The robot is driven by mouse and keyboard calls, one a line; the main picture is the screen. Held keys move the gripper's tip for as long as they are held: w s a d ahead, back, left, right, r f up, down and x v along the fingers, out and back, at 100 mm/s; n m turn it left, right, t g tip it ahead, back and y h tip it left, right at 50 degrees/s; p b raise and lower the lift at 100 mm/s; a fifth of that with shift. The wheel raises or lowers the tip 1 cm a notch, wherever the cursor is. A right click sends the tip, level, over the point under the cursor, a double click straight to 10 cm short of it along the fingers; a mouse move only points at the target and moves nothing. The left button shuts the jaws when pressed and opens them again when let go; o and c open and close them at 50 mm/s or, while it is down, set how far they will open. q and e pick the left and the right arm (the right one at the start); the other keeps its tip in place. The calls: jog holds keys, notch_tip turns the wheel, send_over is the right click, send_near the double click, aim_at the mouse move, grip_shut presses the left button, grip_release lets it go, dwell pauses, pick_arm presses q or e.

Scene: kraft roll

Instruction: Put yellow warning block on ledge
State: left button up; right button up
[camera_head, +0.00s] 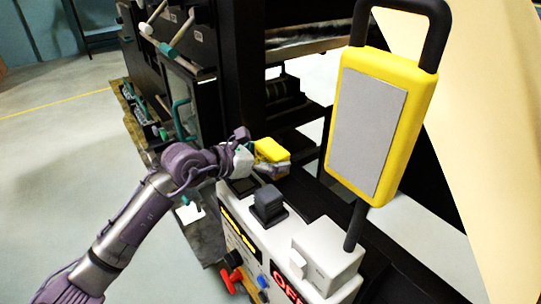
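A small yellow block (270,150) is at the end of my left arm, above the back end of a white control panel. My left gripper (274,165) is around the yellow block and looks shut on it. The fingers partly hide the block's lower side. The block seems held just above the panel top, but I cannot tell the exact gap. A dark ledge (318,204) runs along the far side of the panel; I cannot tell whether it is the task's ledge. My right gripper is not in view.
The white control panel (230,207) carries a black square knob (268,205), a white box (325,258) and a red handle (231,281). A large yellow frame with a grey plate (367,122) stands on a black post at right. Dark machinery fills the back. Open floor lies left.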

pick_arm(q)
jog(key=shift+o, duration=0.7)
jog(key=shift+r, duration=0.1)
jog(key=b+v, duration=0.1)
jog(key=v, duration=1)
jog(key=shift+b, duration=0.35)
jog(key=shift+s+a+r, duration=0.2)
jog(key=shift+s+a, duration=0.15)
jog(key=shift+a, duration=0.05)
